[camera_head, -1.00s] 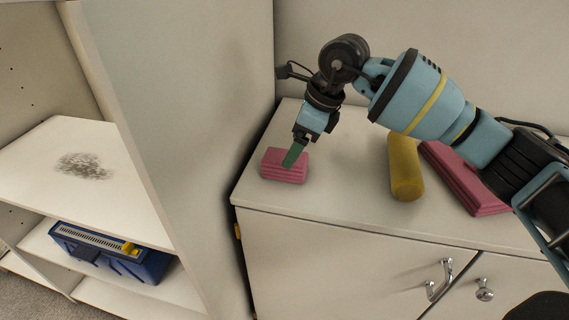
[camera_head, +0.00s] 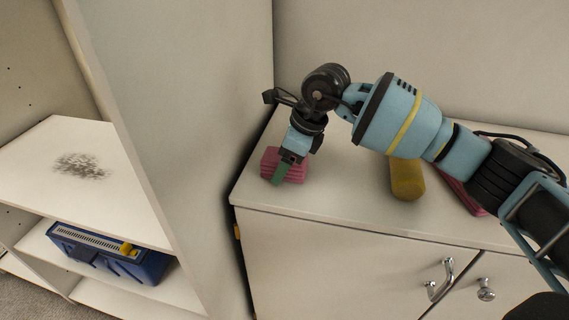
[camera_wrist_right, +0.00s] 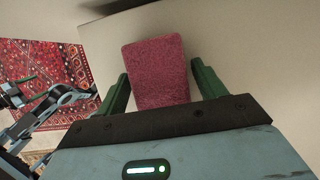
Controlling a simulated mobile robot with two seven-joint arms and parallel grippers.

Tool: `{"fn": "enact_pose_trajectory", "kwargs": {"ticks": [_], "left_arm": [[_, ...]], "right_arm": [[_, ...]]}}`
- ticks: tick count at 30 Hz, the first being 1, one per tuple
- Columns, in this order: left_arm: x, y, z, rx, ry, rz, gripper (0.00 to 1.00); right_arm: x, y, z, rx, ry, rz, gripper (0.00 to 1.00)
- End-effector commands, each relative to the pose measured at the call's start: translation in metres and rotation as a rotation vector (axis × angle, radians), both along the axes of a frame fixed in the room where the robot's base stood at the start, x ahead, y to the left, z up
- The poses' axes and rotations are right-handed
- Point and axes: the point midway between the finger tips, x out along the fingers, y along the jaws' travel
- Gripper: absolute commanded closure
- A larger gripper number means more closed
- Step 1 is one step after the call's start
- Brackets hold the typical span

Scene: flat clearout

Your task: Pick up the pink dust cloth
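The pink dust cloth (camera_head: 297,168), a small folded block with ridged layers, lies near the left front corner of the cabinet top. My right gripper (camera_head: 277,180) reaches down over it, and a green finger covers part of its front in the head view. In the right wrist view the cloth (camera_wrist_right: 158,72) lies between the two green fingers of my right gripper (camera_wrist_right: 162,85). The gripper is open, with a gap visible beside the cloth. At the left of that view is part of my left arm; its gripper (camera_wrist_right: 22,92) is small and its opening unclear.
A yellow cylinder (camera_head: 406,182) and a larger pink folded item (camera_head: 464,195), mostly hidden by my right arm, lie to the right on the cabinet top (camera_head: 340,196). A tall white panel (camera_head: 190,130) stands close left. A shelf holds a blue case (camera_head: 108,256) below a dark smudge.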

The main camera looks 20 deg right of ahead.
Motion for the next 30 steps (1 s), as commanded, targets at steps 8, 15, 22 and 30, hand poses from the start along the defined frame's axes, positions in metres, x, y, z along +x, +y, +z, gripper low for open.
{"fn": "enact_pose_trajectory", "kwargs": {"ticks": [8,15,22,30], "left_arm": [[-0.001,0.001,-0.001,0.002,0.002,-0.003,0.25],[-0.001,0.001,-0.001,0.003,0.002,-0.004,0.25],[-0.001,0.001,0.000,0.003,0.001,-0.004,0.25],[0.000,0.001,0.003,0.001,-0.001,-0.004,0.25]], "right_arm": [[0.000,0.000,0.000,0.000,0.000,0.000,0.67],[0.000,0.000,0.001,0.000,-0.001,0.000,0.69],[0.000,0.000,0.013,0.000,-0.003,0.000,0.69],[-0.010,0.000,0.037,-0.001,-0.001,0.001,0.69]]}}
